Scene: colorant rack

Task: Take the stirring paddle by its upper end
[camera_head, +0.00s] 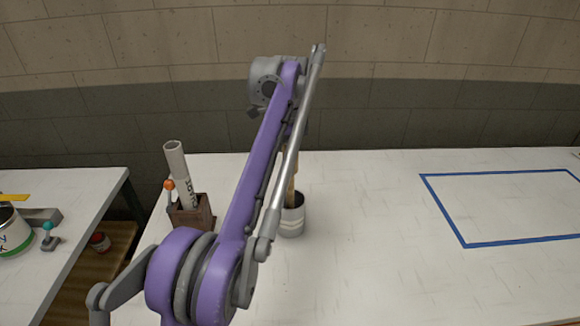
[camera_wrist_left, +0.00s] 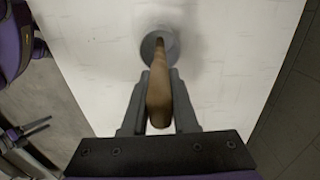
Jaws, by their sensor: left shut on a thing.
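The stirring paddle (camera_wrist_left: 158,98) is a brown wooden stick, thicker near my camera, standing in a small round pot (camera_wrist_left: 151,48). In the head view, part of the paddle (camera_head: 291,180) shows beside my purple arm, rising from the grey-and-white pot (camera_head: 292,222) on the white table. My left gripper (camera_wrist_left: 160,75) is shut on the paddle's upper part, with one dark finger on each side. The gripper is hidden behind the arm in the head view. The paddle's lower end is hidden inside the pot.
A brown holder (camera_head: 193,214) with a white tube (camera_head: 177,165) and an orange-topped item (camera_head: 169,185) stands left of the pot. A blue outline (camera_head: 447,210) marks clear table at right. A left table (camera_head: 62,182) bears a can (camera_head: 12,232).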

